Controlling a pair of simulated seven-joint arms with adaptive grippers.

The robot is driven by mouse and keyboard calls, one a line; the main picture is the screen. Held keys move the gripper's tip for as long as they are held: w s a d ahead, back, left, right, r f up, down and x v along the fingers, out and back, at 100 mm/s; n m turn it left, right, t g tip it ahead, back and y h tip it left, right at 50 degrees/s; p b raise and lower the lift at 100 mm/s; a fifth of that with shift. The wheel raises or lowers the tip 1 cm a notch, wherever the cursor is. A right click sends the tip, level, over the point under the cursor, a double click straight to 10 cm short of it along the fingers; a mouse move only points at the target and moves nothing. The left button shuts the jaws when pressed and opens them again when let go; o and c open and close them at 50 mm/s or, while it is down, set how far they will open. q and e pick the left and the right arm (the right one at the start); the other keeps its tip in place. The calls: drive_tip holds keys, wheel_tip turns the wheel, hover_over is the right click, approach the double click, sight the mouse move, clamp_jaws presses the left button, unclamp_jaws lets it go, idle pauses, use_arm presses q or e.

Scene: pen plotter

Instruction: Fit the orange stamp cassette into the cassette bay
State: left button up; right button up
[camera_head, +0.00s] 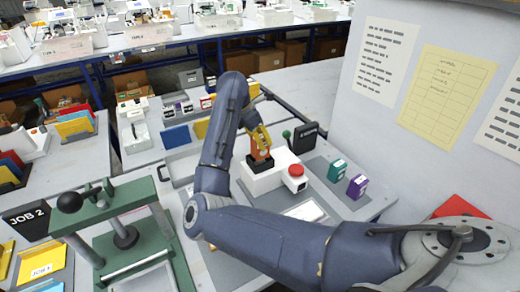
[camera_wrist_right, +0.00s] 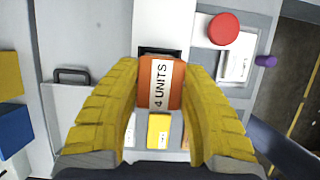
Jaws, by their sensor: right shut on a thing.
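The orange stamp cassette (camera_head: 260,153) is at the top of a white machine box (camera_head: 262,182) in the head view. In the wrist view the cassette (camera_wrist_right: 161,88) shows a white label reading "4 UNITS". My right gripper (camera_head: 259,138) has its yellow fingers on both sides of the cassette and is shut on it. The dark cassette bay (camera_wrist_right: 158,50) shows just beyond the cassette's far edge. The cassette is over or at the bay mouth; I cannot tell how deep it sits. My left gripper is not in view.
A red button (camera_head: 296,171) sits beside the bay. Green (camera_head: 337,170) and purple (camera_head: 357,186) cassettes stand to the right. A green press (camera_head: 120,235) with a "JOB 2" sign stands at the left. A wall panel (camera_head: 420,90) rises at the right.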

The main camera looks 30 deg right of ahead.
drive_tip(key=shift+f, duration=2.15)
drive_tip(key=shift+f, duration=0.2)
drive_tip(key=o, duration=1.1)
drive_tip(key=shift+v, duration=2.95)
